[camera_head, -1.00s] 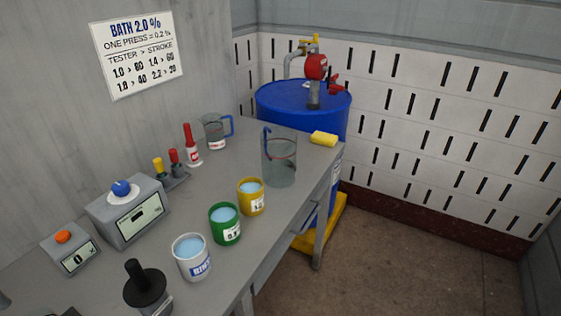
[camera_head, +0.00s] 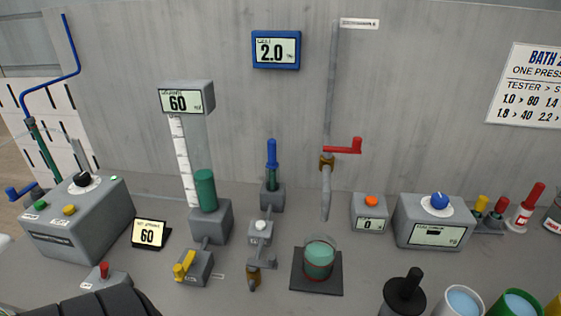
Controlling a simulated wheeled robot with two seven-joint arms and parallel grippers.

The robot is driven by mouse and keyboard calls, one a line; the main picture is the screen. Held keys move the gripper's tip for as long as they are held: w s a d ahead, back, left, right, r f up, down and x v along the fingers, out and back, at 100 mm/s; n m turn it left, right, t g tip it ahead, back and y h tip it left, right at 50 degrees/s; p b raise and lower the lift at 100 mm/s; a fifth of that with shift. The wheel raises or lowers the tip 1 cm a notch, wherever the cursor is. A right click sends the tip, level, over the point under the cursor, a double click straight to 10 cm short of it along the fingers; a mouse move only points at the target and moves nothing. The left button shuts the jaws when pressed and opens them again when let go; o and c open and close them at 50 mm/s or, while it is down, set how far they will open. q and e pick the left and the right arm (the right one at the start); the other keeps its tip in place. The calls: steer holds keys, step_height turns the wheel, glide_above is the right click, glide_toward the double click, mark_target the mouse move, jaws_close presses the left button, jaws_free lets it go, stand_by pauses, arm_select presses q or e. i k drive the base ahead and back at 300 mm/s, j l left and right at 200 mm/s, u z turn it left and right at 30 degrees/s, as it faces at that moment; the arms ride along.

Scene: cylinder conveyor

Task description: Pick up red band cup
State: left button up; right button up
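A clear cup (camera_head: 320,259) with teal liquid and a thin red line low on its side stands upright on a dark square pad (camera_head: 316,287), right of centre near the front of the bench. Neither of my grippers can be made out in the head view. A dark ribbed shape at the bottom left edge looks like part of my arm, but no fingertips show. Nothing is seen touching the cup.
A pipe with a red lever (camera_head: 343,147) hangs behind the cup. A grey box with an orange button (camera_head: 369,213) and a blue-knobbed box (camera_head: 431,221) stand right. A black-handled object (camera_head: 404,292) and white cup (camera_head: 462,301) are at front right. A small valve (camera_head: 260,240) stands left.

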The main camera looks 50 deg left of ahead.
mark_target(320, 248)
steer(key=u, duration=1.2)
